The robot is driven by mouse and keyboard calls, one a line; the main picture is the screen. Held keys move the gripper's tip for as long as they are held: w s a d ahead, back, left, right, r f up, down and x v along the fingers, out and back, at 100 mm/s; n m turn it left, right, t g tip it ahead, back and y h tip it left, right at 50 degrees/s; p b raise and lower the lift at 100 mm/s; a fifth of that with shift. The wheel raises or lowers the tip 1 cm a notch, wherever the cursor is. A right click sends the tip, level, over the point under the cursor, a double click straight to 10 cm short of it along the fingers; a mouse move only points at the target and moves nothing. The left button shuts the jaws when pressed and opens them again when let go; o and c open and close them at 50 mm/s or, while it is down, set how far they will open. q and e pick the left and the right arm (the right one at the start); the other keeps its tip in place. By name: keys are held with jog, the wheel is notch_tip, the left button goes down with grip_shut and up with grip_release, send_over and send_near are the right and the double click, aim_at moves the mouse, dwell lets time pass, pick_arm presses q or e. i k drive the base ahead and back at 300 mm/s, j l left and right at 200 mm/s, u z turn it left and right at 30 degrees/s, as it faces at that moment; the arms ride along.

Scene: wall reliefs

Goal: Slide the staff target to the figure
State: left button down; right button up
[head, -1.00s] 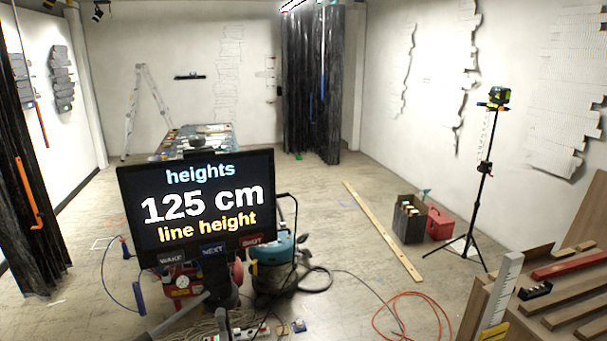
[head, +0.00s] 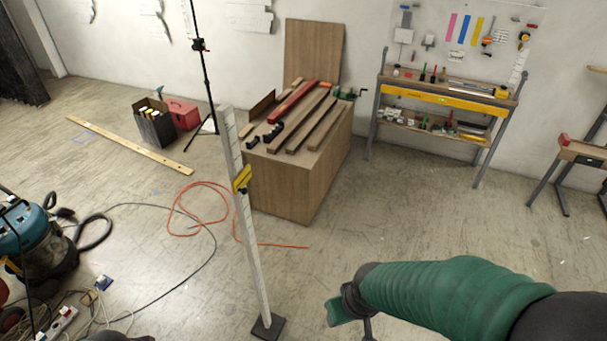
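A tall white staff (head: 251,250) with graduation marks stands on a dark square foot (head: 268,327), leaning slightly in the picture. A yellow target (head: 242,179) sits around its upper middle part; the marks are too small to read. My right arm comes in from the lower right in a green sleeve. Its gripper (head: 350,312) is right of the staff's lower part and apart from it; its fingers are partly hidden, and I cannot tell how far they are spread. My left gripper is not in view. The screen with the figure is out of view now.
A wooden crate (head: 285,190) with planks on top stands just behind the staff. An orange cable (head: 195,224) loops on the floor left of it. A tripod pole (head: 205,80) rises behind. A workbench (head: 440,97) stands by the wall.

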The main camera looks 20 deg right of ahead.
aim_at(242, 178)
jog(key=z, duration=0.15)
jog(key=u, duration=1.85)
jog(key=z, duration=1.85)
jog(key=i+l, duration=0.8)
jog(key=u, duration=0.05)
